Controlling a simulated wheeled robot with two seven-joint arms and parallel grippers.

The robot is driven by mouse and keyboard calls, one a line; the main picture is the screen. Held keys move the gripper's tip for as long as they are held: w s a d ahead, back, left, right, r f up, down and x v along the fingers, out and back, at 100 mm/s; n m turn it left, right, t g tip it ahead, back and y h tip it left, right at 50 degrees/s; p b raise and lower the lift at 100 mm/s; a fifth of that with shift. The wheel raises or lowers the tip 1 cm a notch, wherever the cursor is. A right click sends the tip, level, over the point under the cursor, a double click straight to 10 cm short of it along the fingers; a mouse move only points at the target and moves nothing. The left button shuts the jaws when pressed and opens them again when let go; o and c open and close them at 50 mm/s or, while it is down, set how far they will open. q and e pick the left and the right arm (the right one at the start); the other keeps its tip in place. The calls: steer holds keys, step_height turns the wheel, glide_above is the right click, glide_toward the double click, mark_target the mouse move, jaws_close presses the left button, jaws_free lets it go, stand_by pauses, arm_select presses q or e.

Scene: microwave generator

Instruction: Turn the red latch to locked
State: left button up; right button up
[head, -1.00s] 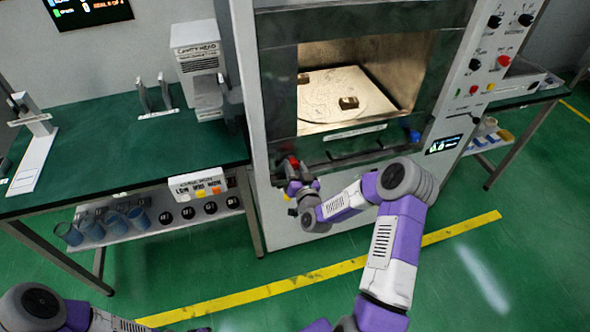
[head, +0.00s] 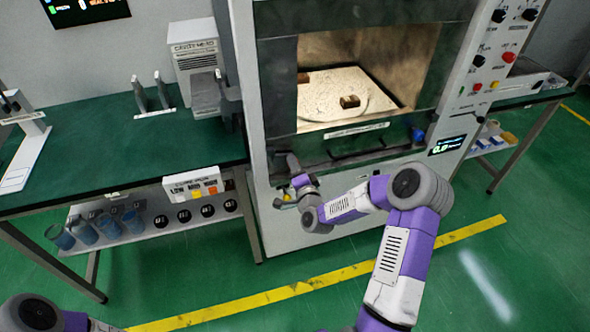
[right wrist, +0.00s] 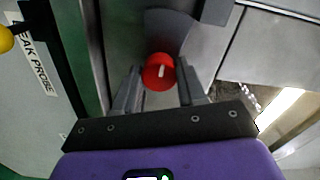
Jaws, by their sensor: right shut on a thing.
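The red latch (right wrist: 158,72) is a round red knob with a white mark, low in the right wrist view's front panel area. My right gripper (right wrist: 157,92) has a finger on each side of it and is shut on it. In the head view my right gripper (head: 289,166) is at the lower left of the generator's front (head: 262,190), and the latch is hidden behind it. The white mark stands about upright in the wrist view. My left gripper is out of view; only part of my left arm shows.
The generator cavity holds a pale plate (head: 352,92) with small blocks. A blue knob (head: 417,134) sits at the right of the lower front edge. A green bench (head: 110,150) stands left. A yellow probe tip (right wrist: 5,39) is at the wrist view's left edge.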

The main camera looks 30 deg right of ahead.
steer(key=m+b, duration=0.1)
steer(key=m, duration=0.4)
stand_by(0.6)
steer(key=o, duration=1.1)
steer(key=p+v, duration=0.1)
steer(key=v, duration=0.6)
steer(key=shift+s+a, duration=0.1)
steer(key=shift+s, duration=0.2)
